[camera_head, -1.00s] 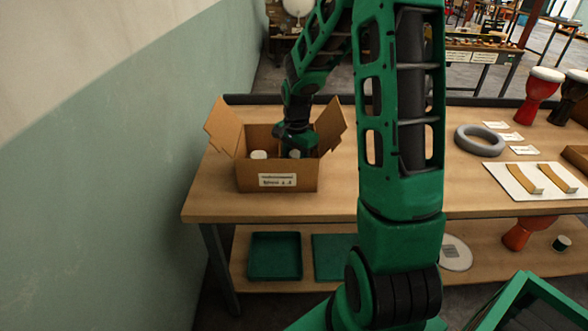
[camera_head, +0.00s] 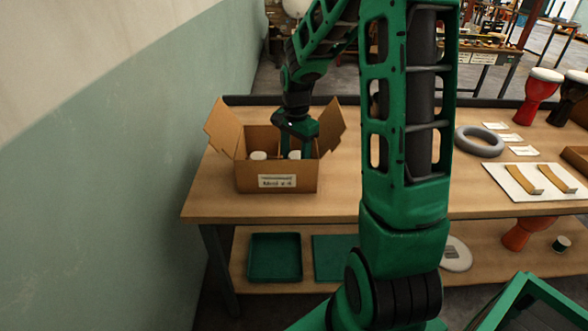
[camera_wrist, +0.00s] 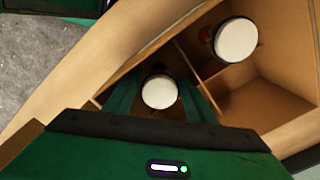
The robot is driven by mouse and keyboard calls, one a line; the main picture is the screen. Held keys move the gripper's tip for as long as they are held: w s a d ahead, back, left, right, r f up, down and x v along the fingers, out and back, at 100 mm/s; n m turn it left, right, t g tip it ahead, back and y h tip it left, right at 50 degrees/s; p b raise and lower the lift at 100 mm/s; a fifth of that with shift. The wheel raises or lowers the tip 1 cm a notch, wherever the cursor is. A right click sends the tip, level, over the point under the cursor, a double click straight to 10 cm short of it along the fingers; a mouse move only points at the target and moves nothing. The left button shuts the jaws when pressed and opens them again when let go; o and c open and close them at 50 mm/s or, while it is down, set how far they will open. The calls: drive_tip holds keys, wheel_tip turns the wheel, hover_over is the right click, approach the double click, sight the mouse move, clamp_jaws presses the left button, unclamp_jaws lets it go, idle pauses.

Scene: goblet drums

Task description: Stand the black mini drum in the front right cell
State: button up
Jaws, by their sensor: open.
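The cardboard box (camera_head: 238,178) with dividers stands open on the table, its flaps spread. My gripper (camera_head: 296,146) points down into its right part, jaws open. In the wrist view a drum with a round white head, which I take for the black mini drum (camera_wrist: 159,91), stands between the two spread fingers, seen from above in a cell. Its dark body is mostly hidden; I cannot tell whether a finger touches it. Its white head shows beneath the gripper in the head view (camera_head: 294,155), at the front right. A second white-headed drum (camera_wrist: 236,39) with some red stands in another cell, at the left (camera_head: 258,155).
Cardboard dividers (camera_wrist: 191,62) and walls lie close around the fingers. At least one other cell looks empty. A grey ring (camera_head: 480,141) and a white board (camera_head: 520,182) lie to the right on the table. Green trays (camera_head: 274,257) sit on the lower shelf.

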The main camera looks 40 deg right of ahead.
wheel_tip(320, 180, up, 8)
drive_tip(key=shift+a, duration=0.1)
idle(0.7)
drive_tip(key=s+a+r+n+t, duration=0.4)
drive_tip(key=s+a+n, duration=0.85)
drive_tip(key=n, duration=0.35)
drive_tip(key=s+d+f+m+g, duration=0.1)
drive_tip(key=s+d+m+g, duration=0.1)
drive_tip(key=s+d, duration=0.3)
drive_tip(key=s+d+f+m+g, duration=0.1)
drive_tip(key=s+d+m, duration=0.3)
drive_tip(key=s, duration=0.7)
drive_tip(key=shift+d+m+g, duration=0.3)
drive_tip(key=shift+d+g, duration=0.4)
